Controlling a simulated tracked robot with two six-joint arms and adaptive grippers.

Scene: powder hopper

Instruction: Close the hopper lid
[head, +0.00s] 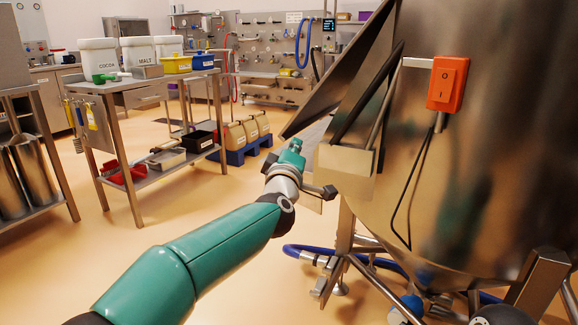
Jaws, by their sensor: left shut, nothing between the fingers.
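The steel hopper (490,150) fills the right side of the head view. Its lid (343,72) appears as a dark, slanted metal panel at the hopper's left side, standing open and tilted, with its upper part cut off by the picture edge. My left gripper (296,147) is at the end of the teal arm, just below the lid's lower left corner and left of a metal bracket box on the hopper. It is shut and empty. Its fingertips are small and partly hidden, so I cannot tell whether they touch the lid. My right gripper is not in view.
An orange switch box (448,84) is fixed to the hopper. A blue hose (380,262) and the hopper's legs are below. A steel cart (115,92) with white tubs stands at left; a blue pallet (243,151) with sacks is behind. The floor between is clear.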

